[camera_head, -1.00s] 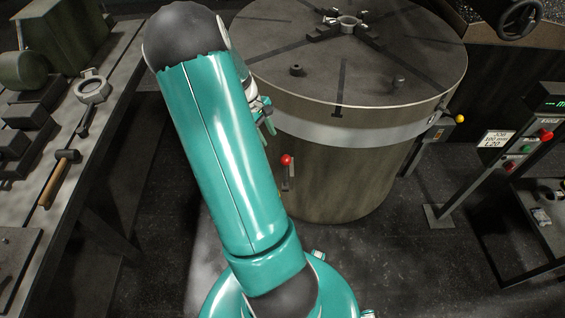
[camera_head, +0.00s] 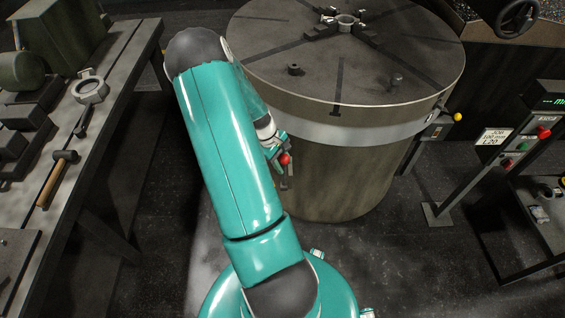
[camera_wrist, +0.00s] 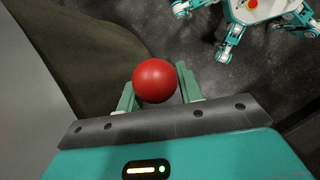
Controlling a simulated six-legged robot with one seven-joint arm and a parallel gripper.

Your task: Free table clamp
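The round table (camera_head: 440,85) stands upright with a slotted top and a pale band around its side. A clamp lever (camera_head: 284,181) with a red ball knob (camera_head: 286,159) is on its near side. My gripper (camera_head: 279,149) is at the knob, partly hidden behind my arm. In the wrist view the red knob (camera_wrist: 155,80) lies between the two green fingers (camera_wrist: 159,90), covering part of the left one. The fingers are apart, with a small gap beside the knob on the right.
A control post (camera_head: 483,168) stands at the right, and a yellow knob (camera_head: 457,117) sticks out from the table's right side. Open floor lies in front of the table.

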